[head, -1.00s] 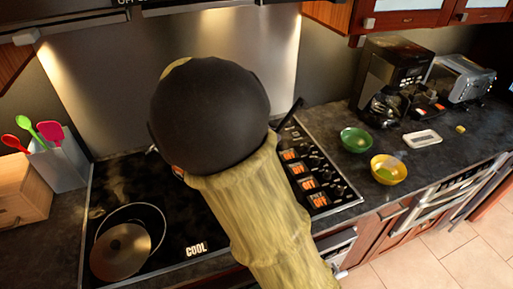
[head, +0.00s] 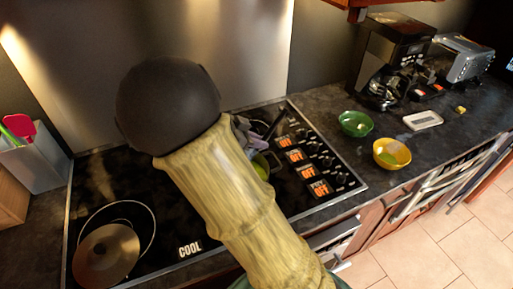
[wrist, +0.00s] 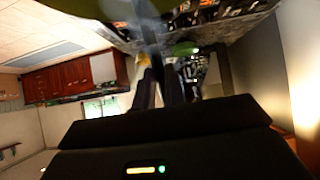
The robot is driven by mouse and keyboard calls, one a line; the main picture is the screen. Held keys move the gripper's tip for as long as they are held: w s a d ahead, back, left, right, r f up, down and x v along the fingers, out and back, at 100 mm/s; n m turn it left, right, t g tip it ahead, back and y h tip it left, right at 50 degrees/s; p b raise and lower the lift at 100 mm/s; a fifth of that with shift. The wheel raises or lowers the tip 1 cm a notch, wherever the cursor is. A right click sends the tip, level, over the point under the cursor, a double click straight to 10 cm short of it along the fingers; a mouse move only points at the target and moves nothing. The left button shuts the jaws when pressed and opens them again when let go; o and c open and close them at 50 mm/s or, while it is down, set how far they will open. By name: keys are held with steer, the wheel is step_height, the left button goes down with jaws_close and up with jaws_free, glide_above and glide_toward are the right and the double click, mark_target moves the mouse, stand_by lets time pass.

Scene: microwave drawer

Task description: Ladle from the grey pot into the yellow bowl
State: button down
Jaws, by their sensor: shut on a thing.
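My arm hides much of the stove, and I cannot make out the grey pot for certain. A green patch (head: 262,166) shows just right of my arm; I cannot tell whether it is in the pot or a ladle. My gripper (head: 245,135) is partly hidden behind my arm. In the wrist view its fingers (wrist: 160,88) are shut on a blurred grey shaft, probably the ladle handle (wrist: 150,35).
A dark pan with a lid (head: 107,252) sits at the stove's left. Stove knobs (head: 308,170) line its right side. A green bowl (head: 356,123) stands behind the yellow bowl. A coffee maker (head: 388,55) and toaster (head: 463,58) are at the back right.

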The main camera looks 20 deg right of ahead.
mark_target(272, 127)
steer(key=shift+f, duration=0.8)
steer(key=shift+d+r, duration=0.15)
steer(key=shift+r, duration=0.1)
steer(key=shift+s+d+r+y+p, duration=0.1)
steer(key=shift+d+r+y+p, duration=0.4)
steer(key=shift+p, duration=0.55)
steer(key=shift+d+r+y+p, duration=0.4)
steer(key=shift+d+y+p, duration=0.25)
steer(key=shift+p, duration=0.45)
steer(key=shift+d+r+y+p, duration=0.35)
steer(key=shift+d+y+p, duration=0.3)
steer(key=shift+p, duration=0.4)
steer(key=shift+d+r+y+p, duration=0.4)
steer(key=shift+d+y+p, duration=0.15)
steer(key=shift+p, duration=0.65)
steer(key=shift+d+f+y+p, duration=0.2)
steer(key=shift+d+y+p, duration=0.45)
steer(key=shift+p, duration=0.85)
steer(key=shift+d+f+y+p, duration=0.25)
steer(key=shift+y+p, duration=0.65)
steer(key=shift+p, duration=0.6)
steer(key=shift+d+f+y+p, duration=0.1)
steer(key=shift+d+y+p, duration=0.35)
steer(key=shift+y+p, duration=0.6)
steer(key=shift+d+y+p, duration=0.4)
steer(key=shift+y+p, duration=0.15)
steer(key=shift+p, duration=0.9)
